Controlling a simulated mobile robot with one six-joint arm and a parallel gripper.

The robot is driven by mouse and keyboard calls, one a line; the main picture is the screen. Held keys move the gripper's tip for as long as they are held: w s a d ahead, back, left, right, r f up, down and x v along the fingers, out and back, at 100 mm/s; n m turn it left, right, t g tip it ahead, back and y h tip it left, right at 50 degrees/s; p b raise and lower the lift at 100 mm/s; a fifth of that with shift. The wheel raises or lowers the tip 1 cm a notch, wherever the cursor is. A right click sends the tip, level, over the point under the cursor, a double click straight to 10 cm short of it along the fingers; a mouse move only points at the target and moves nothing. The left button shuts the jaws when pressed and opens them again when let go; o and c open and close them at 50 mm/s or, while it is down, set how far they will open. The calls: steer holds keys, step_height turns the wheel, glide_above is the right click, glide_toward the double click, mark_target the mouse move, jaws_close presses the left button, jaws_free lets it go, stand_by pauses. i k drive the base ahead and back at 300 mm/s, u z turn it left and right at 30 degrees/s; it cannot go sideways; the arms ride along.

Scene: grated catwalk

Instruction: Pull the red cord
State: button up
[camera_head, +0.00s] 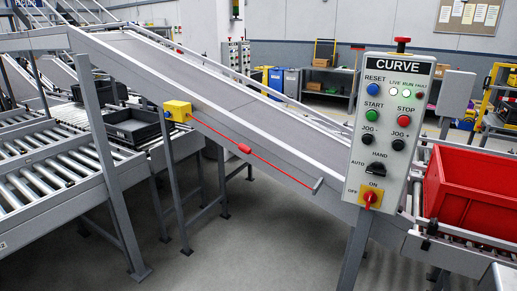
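The red cord (278,168) runs along the side of the sloping conveyor in the head camera view. It stretches from a yellow switch box (177,110) at the left down to a small grey bracket (317,186) at the right. A thicker red piece (244,148) sits on the cord near its middle. The cord looks nearly straight, and nothing touches it between its ends. My gripper is not in view.
A control panel (391,130) marked CURVE stands on a post right of the cord. A red crate (470,195) sits on rollers at the right. A black tray (135,128) and roller conveyors are at the left. Grey floor (265,250) below the cord is open.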

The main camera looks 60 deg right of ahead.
mark_target(244, 148)
steer(key=u, duration=0.05)
steer(key=i, duration=1)
steer(key=z, duration=0.05)
